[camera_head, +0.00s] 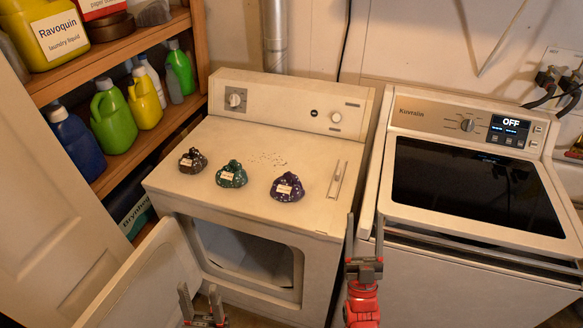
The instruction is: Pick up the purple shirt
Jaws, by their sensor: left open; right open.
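The purple shirt (287,188) is a crumpled dark purple bundle with a pale label. It lies on top of the left-hand white machine (210,142), near the right part of its top. A green bundle (231,175) and a dark brown bundle (193,161) lie to its left, each with a pale label. My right gripper (365,236) is open and empty, low and to the right of the purple shirt, in front of the gap between the machines. My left gripper (200,293) is open and empty at the bottom, in front of the left machine's opening. Neither touches the shirt.
The left machine's door (150,280) hangs open. The right machine (475,175) has a dark lid and a display reading OFF. A wooden shelf (140,150) with detergent bottles stands at the left. A small pale bar (338,180) lies right of the shirt.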

